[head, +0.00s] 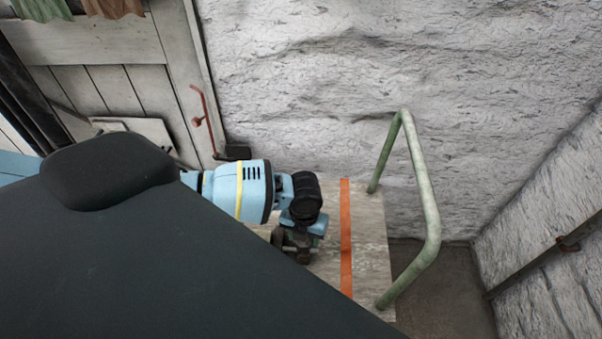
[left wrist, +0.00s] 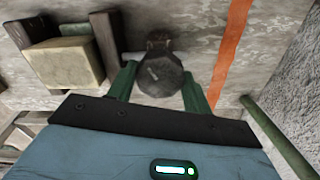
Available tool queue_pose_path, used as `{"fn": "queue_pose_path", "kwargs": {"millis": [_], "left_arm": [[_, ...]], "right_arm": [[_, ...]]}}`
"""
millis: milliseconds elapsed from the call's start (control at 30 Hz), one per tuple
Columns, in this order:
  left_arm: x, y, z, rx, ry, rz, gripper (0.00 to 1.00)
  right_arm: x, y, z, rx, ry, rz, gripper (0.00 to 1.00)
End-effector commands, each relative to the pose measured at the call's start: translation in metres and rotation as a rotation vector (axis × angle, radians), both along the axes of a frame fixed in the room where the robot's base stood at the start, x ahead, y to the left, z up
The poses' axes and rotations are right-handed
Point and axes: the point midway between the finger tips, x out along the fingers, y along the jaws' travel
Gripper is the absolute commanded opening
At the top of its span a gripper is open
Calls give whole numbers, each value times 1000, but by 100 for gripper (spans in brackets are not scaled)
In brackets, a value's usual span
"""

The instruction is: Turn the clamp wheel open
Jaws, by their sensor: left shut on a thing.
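The clamp wheel (left wrist: 160,76) is a dark, roundish piece between my two green fingers in the left wrist view. My left gripper (left wrist: 158,88) is shut on it, with one finger at each side. In the head view my left gripper (head: 302,236) points down at a small dark clamp (head: 296,252) on the pale worn board (head: 372,245). The wrist hides most of the clamp there, and the wheel's turn angle cannot be told. My right gripper is not in view.
An orange stripe (head: 346,240) crosses the board right of the gripper. A green tubular rail (head: 427,200) rises at its right end. A wooden block (left wrist: 66,66) sits left of the fingers. A rough white wall (head: 400,60) stands behind.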

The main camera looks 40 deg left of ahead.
Motion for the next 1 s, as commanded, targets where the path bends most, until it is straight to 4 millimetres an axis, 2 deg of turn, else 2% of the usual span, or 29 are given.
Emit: {"fn": "queue_pose_path", "kwargs": {"millis": [400, 1000], "left_arm": [[1, -1, 3, -2, -4, 396, 27], [1, -1, 3, -2, -3, 966, 27]], "right_arm": [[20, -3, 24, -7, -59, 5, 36], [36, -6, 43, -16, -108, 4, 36]]}}
